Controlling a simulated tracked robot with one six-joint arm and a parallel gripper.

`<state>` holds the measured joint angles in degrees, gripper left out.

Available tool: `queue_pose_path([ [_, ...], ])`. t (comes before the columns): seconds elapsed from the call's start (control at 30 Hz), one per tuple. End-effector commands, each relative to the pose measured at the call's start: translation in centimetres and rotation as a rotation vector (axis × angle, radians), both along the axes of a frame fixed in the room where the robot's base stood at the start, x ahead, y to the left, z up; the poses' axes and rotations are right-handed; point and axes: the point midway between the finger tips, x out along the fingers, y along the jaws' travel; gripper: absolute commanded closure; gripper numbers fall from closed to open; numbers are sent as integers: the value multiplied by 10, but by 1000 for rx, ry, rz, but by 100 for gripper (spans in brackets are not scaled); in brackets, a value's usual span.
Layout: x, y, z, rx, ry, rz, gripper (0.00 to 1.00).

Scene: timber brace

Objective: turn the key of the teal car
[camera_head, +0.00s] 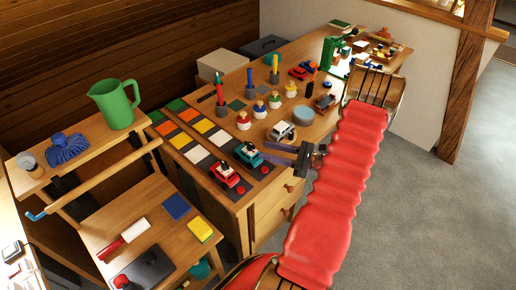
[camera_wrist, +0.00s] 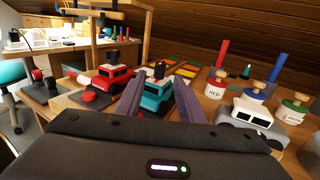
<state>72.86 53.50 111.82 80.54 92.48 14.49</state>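The teal car (camera_head: 249,154) stands on the checkered strip of the bench, beside a red car (camera_head: 226,173). In the wrist view the teal car (camera_wrist: 155,98) shows between my two fingers, with a dark key-like knob (camera_wrist: 159,70) upright on its top. My gripper (camera_head: 266,152) is at the car's right side in the head view, its fingers pointing at it. In the wrist view my gripper (camera_wrist: 160,80) is open, with nothing held. I cannot tell whether the fingertips touch the car. The car's lower part is partly hidden by the fingers.
A white-topped grey car (camera_head: 282,131) stands close behind my gripper, at the right in the wrist view. Several peg figures (camera_head: 260,108) stand farther back. A red button (camera_wrist: 88,97) lies by the red car (camera_wrist: 110,74). Open floor (camera_head: 400,210) is at the right.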

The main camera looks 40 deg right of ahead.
Motion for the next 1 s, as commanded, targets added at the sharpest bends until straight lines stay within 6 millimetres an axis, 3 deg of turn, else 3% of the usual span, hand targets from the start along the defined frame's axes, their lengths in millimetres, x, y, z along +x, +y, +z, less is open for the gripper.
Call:
queue_pose_path([
  [0.2,-19,-10,-1,0,0,-1,65],
  [0.67,-21,-13,3,-8,-2,-2,65],
  [0.77,-21,-17,14,-32,-8,-5,65],
  [1.0,-25,-19,61,-104,-8,-31,65],
])
